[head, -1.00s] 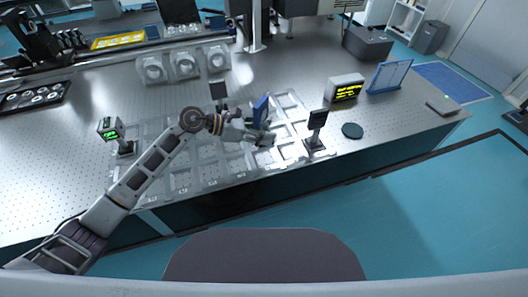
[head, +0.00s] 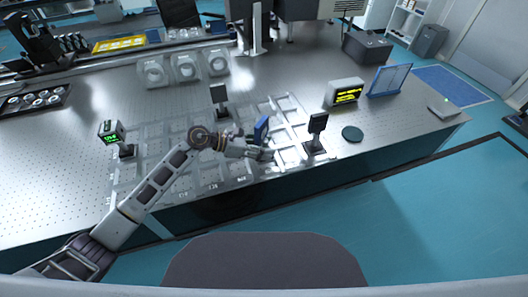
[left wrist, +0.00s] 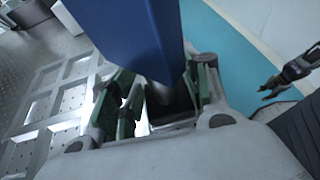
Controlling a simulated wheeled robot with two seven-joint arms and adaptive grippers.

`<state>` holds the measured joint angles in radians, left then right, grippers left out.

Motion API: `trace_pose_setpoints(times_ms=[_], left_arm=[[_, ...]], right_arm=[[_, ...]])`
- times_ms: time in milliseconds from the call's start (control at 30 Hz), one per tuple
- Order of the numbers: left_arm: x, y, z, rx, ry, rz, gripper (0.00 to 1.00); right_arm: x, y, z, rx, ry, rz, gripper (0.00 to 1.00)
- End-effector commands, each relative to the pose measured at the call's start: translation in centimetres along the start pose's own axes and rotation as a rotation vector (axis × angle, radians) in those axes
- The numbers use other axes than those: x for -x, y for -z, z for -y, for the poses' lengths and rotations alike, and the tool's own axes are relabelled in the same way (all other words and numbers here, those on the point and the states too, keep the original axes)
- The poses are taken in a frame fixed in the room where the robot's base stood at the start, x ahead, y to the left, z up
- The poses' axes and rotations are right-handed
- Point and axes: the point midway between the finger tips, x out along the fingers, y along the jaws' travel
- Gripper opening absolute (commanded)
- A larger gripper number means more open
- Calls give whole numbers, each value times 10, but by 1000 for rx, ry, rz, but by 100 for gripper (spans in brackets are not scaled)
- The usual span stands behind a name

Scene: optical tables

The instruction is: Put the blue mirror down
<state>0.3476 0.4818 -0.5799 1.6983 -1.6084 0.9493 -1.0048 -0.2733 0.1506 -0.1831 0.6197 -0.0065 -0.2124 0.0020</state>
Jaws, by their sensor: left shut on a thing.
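The blue mirror (head: 261,130) is upright above the pale grid of square frames on the table. My left gripper (head: 262,152) is shut on its lower part. In the left wrist view the blue mirror (left wrist: 132,38) rises from between the green-padded fingers (left wrist: 155,98). Its base is hidden by the gripper, so I cannot tell whether it touches the table. My right gripper (left wrist: 273,86) shows at the right edge of the left wrist view, out over the floor, with its fingers apart and empty.
Dark panels on stands are close by: one behind (head: 219,95) and one to the right (head: 317,125). A green-lit display (head: 111,131) stands left, a yellow-lit box (head: 345,92) back right. Free grid squares surround the mirror.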

Motion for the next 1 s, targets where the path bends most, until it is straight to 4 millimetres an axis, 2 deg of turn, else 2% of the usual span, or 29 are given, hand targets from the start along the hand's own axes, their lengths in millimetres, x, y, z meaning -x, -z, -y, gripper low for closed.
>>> trace_pose_setpoints(times_ms=[133,300,867,900,1000], left_arm=[[-6,14,-1,1,-1,3,0],[-9,21,-1,-1,-1,3,0],[-10,24,-1,-2,-1,3,0],[-11,25,-1,-1,0,0,50],[-11,25,-1,-1,0,0,63]], right_arm=[[0,0,0,0,0,0,40],[0,0,1,-1,1,1,40],[-2,1,3,-2,2,4,40],[-2,2,3,-2,2,3,40],[-2,4,3,-2,2,1,40]])
